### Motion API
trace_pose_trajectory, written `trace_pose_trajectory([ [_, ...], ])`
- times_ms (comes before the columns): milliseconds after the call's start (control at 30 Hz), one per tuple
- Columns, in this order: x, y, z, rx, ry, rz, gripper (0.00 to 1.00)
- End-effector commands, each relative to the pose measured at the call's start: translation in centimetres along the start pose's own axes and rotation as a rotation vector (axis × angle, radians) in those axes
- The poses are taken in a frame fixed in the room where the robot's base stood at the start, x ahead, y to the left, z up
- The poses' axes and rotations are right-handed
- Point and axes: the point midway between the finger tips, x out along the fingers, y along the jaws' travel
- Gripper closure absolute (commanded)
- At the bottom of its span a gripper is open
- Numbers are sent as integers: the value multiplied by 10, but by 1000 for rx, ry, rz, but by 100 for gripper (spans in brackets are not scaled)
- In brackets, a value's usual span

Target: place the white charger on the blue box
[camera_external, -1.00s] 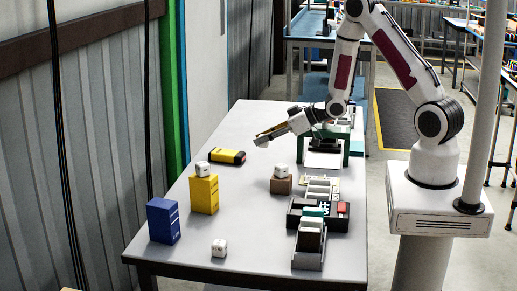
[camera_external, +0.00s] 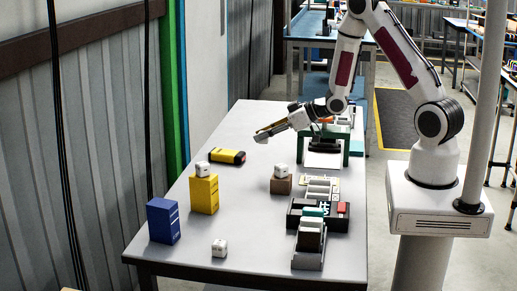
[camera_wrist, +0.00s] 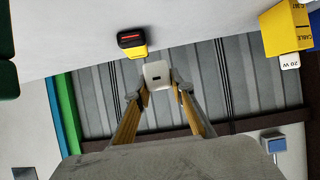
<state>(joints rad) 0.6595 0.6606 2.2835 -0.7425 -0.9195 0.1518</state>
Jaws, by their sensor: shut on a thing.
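My gripper (camera_external: 262,136) is above the far part of the table, at the end of my arm. In the wrist view my gripper (camera_wrist: 159,90) is shut on a white charger (camera_wrist: 157,74) with a dark slot, held between the fingertips. The blue box (camera_external: 163,221) stands upright at the near left of the table, well away from my gripper, with nothing on its top. Other white chargers show: one on the yellow box (camera_external: 202,169), one on the brown box (camera_external: 281,170), and one on the table near the front (camera_external: 219,248).
The yellow box (camera_external: 204,195) stands behind the blue box. A yellow and black case (camera_external: 228,156) lies beyond it. The brown box (camera_external: 281,185) is mid-table. A dark tray (camera_external: 299,221) and a green stand (camera_external: 344,147) are at the right.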

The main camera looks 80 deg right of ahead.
Motion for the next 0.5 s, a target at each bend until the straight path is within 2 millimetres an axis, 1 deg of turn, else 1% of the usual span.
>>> trace_pose_trajectory([
  [267, -1, 0, -3, 0, 1, 0, 99],
  [433, -6, 0, -12, -2, 2, 0, 99],
  [500, -10, 0, -20, -2, 4, 1, 99],
])
